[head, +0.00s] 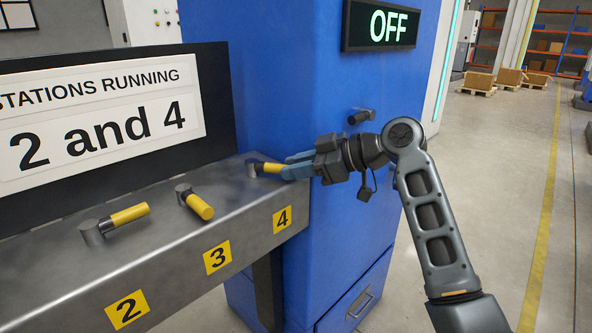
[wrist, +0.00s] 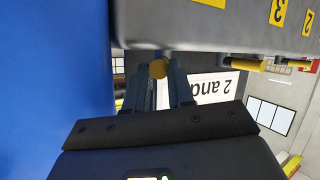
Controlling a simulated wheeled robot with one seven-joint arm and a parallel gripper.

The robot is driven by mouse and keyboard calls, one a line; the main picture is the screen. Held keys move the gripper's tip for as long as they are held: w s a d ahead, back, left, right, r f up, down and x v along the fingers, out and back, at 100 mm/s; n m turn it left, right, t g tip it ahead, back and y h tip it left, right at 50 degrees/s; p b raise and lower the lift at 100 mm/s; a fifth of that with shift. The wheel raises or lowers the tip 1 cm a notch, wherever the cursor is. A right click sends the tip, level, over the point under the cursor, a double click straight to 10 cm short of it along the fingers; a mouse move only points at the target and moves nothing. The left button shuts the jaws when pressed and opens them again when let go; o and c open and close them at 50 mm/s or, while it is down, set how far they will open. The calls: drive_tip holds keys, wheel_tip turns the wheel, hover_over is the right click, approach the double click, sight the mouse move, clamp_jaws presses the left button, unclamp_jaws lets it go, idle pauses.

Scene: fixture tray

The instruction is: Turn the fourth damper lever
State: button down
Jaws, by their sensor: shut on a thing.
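The fourth damper lever (head: 271,168) has a yellow handle on a grey hub, on the metal bench above the label 4 (head: 282,219). Its handle points right, toward the blue cabinet. My gripper (head: 292,168) is shut on that handle, its blue fingers covering the handle's end. In the wrist view the yellow handle end (wrist: 158,69) shows between the fingers. The third lever (head: 198,204) points toward the bench's front edge, above the label 3. The second lever (head: 128,215) points right along the bench, above the label 2.
A sign (head: 100,120) behind the bench (head: 160,262) reads "STATIONS RUNNING 2 and 4". The blue cabinet (head: 290,95) stands close beside my gripper. It carries a display (head: 388,26) reading OFF and a dark knob (head: 361,117). The floor at right is clear.

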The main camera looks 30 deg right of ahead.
drive_tip(key=shift+f, duration=0.1)
drive_tip(key=c, duration=1)
unclamp_jaws()
drive_tip(key=shift+o, duration=0.2)
